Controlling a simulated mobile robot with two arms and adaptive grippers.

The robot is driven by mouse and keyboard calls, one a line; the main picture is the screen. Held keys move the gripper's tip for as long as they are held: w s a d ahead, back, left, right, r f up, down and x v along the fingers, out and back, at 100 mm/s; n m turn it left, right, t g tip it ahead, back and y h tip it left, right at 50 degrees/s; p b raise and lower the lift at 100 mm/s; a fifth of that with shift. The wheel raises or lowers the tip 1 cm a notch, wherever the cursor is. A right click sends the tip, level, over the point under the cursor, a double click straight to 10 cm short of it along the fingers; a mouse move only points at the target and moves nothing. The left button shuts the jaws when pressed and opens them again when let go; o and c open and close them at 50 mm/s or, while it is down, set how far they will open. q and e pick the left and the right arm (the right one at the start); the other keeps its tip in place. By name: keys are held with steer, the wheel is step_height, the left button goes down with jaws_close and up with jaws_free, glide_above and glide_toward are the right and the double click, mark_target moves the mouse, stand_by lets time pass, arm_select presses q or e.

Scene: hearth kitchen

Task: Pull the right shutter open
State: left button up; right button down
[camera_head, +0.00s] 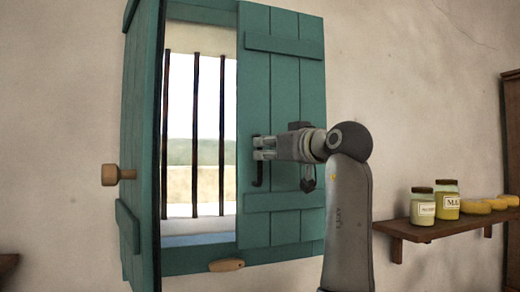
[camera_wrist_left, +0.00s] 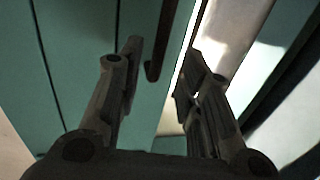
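The right shutter (camera_head: 285,90), green planks with cross battens, covers the right part of the window in the head view. A dark metal handle (camera_head: 259,172) is near its left edge. My left gripper (camera_head: 262,148) is at that edge, beside the upper part of the handle. In the left wrist view, its fingers (camera_wrist_left: 163,52) are apart. The handle (camera_wrist_left: 157,60) appears between them, with the green shutter (camera_wrist_left: 75,60) behind. I cannot tell whether a finger touches the handle. My right gripper is not in view.
The left shutter (camera_head: 142,130) stands swung outward, with a wooden knob (camera_head: 110,175). Dark bars (camera_head: 195,130) cross the opening. A wooden latch (camera_head: 226,265) is on the lower frame. A wall shelf (camera_head: 405,231) at right holds jars (camera_head: 446,199) and yellow rounds (camera_head: 475,207).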

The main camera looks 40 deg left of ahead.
mark_target(260, 179)
arm_select(q)
steer(key=x, duration=0.4)
steer(key=shift+w+a+f, duration=0.1)
steer(key=shift+w+a, duration=0.1)
steer(key=shift+w, duration=0.05)
steer(key=shift+a, duration=0.2)
steer(key=shift+c, duration=0.2)
jaws_close()
